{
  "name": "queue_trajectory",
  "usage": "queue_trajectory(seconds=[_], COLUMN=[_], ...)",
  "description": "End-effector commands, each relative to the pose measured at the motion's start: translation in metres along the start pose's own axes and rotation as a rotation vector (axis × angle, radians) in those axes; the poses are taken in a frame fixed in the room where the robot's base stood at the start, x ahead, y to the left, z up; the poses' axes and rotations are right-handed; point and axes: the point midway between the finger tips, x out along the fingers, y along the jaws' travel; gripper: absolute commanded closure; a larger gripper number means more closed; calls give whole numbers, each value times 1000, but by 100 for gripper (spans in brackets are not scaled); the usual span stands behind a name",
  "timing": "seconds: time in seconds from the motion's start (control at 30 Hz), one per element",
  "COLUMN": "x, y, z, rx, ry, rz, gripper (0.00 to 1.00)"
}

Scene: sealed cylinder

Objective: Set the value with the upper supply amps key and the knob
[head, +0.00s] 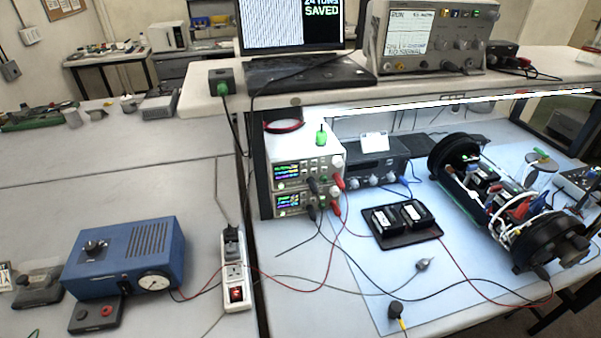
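Two bench power supplies are stacked under the shelf, left of the picture's middle. The upper supply (309,155) has a lit screen (288,172) with small coloured figures, too small to read. A round knob (338,161) shows at the right of its front. Its amps key is too small to pick out. The lower supply (284,212) has a lit screen too. Black and red leads plug into the fronts and partly cover them. A green-topped item (321,135) stands on the upper supply. My gripper is not in view.
A black cylinder assembly (448,150) with open wiring lies at the right on the blue mat (370,285). A black tray (405,236) holds two dark packs. Loose leads cross the mat before the supplies. The shelf edge (400,102) overhangs. A blue box (120,255) stands left.

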Motion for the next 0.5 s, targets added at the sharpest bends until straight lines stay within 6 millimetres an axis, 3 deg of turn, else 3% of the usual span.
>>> queue_trajectory(seconds=[0.03,0.1,0.5], x=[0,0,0], y=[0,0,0], z=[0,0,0], rx=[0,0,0], ry=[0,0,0], rz=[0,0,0], gripper=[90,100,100])
